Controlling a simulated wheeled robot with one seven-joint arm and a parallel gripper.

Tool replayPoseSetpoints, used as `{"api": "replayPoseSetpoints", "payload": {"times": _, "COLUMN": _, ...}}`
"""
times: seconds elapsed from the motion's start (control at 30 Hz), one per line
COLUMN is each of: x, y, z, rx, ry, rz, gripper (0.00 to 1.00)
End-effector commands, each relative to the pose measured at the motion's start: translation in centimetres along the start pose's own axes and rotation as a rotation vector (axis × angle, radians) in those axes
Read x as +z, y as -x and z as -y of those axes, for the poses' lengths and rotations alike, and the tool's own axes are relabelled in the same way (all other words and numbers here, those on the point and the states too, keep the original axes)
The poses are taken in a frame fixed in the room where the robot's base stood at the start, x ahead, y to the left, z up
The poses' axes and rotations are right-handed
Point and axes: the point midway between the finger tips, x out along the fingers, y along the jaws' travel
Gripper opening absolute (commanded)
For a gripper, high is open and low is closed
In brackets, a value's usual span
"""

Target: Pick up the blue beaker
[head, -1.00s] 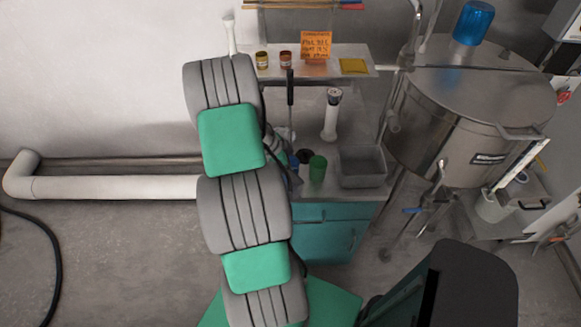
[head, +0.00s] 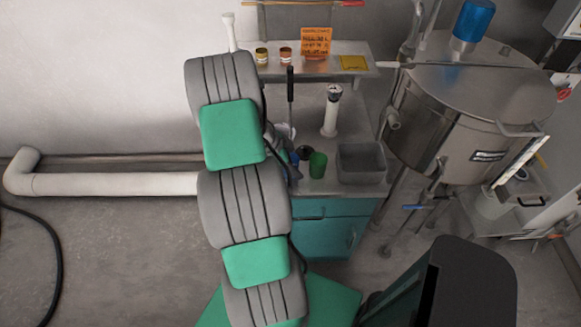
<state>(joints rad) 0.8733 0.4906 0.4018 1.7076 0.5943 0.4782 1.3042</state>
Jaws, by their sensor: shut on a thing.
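The blue beaker (head: 294,158) shows as a small patch of blue at the left side of the workbench. It is mostly hidden by my arm and gripper. My gripper (head: 290,168) is beside the green cup, low over the bench, and only partly in view behind my arm. It is shut on the blue beaker; the fingertips are hard to make out. I cannot tell whether the beaker touches the bench.
A green cup (head: 317,164) and a dark round thing (head: 305,153) stand close to the right of my gripper. A grey bin (head: 361,163) and a white-and-black upright tool (head: 331,112) are farther right. A shelf (head: 354,48) holds small jars. A steel tank (head: 450,125) stands at right.

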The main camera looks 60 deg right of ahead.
Motion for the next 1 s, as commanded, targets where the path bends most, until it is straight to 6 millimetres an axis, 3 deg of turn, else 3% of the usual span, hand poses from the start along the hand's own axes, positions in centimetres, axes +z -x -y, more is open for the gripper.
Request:
{"api": "replayPoseSetpoints", "payload": {"times": 0.1, "x": 0.0, "y": 0.0, "z": 0.0, "rx": -0.001, "ry": 0.0, "rz": 0.0, "gripper": 0.12}}
{"api": "replayPoseSetpoints", "payload": {"times": 0.57, "x": -0.4, "y": 0.6, "z": 0.1, "rx": -0.002, "ry": -0.001, "rz": -0.001, "gripper": 0.12}}
{"api": "replayPoseSetpoints", "payload": {"times": 0.8, "x": -1.5, "y": 2.6, "z": 0.1, "rx": -0.005, "ry": -0.003, "rz": -0.001, "gripper": 0.12}}
{"api": "replayPoseSetpoints", "payload": {"times": 1.0, "x": -1.0, "y": 5.5, "z": -0.6, "rx": -0.005, "ry": 0.0, "rz": -0.001, "gripper": 0.12}}
